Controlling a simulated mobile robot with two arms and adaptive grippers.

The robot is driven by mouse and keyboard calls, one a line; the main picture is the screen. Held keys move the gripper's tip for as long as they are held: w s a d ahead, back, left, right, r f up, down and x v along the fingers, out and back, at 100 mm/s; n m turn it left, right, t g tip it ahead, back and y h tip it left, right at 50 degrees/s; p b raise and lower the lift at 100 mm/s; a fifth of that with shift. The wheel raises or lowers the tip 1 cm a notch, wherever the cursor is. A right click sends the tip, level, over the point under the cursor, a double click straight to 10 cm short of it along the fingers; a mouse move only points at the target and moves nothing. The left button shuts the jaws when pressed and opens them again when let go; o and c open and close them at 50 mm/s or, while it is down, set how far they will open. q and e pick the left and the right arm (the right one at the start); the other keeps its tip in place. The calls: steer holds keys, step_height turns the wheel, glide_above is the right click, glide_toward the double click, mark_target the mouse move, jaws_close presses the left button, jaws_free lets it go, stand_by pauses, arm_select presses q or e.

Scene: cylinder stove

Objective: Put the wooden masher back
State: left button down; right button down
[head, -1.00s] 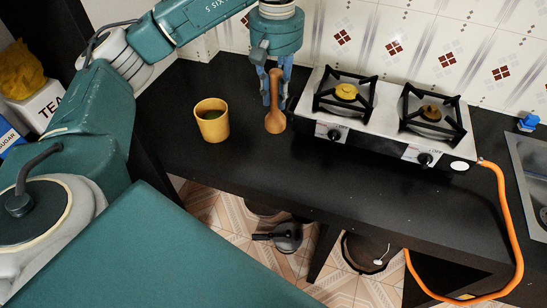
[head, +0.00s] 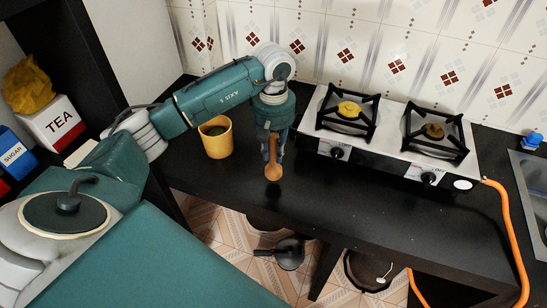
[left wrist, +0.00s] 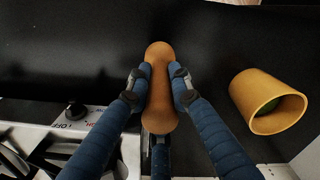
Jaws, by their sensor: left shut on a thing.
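The wooden masher (head: 273,168) is brown with a rounded lower end. It is upright in the head view, over the black counter between the yellow cup and the stove. I cannot tell whether its lower end touches the counter. My left gripper (head: 271,148) is shut on it. My right gripper is not in view.
The two-burner stove (head: 392,130) stands close on the right, with an orange hose (head: 510,235) at its right end. The black counter (head: 350,205) is clear in front of the stove. A tea box (head: 55,128) and sugar box (head: 14,152) stand at far left.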

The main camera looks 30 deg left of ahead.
mark_target(274, 160)
arm_select(q)
step_height(274, 160, down, 4)
steer(key=shift+r+p, duration=0.15)
steer(key=shift+p, duration=0.3)
steer(key=shift+f+b, duration=0.25)
steer(key=shift+b, duration=0.05)
steer(key=c, duration=1.6)
jaws_free()
steer(key=shift+r, duration=0.1)
steer(key=shift+o, duration=0.2)
steer(key=shift+r, duration=0.1)
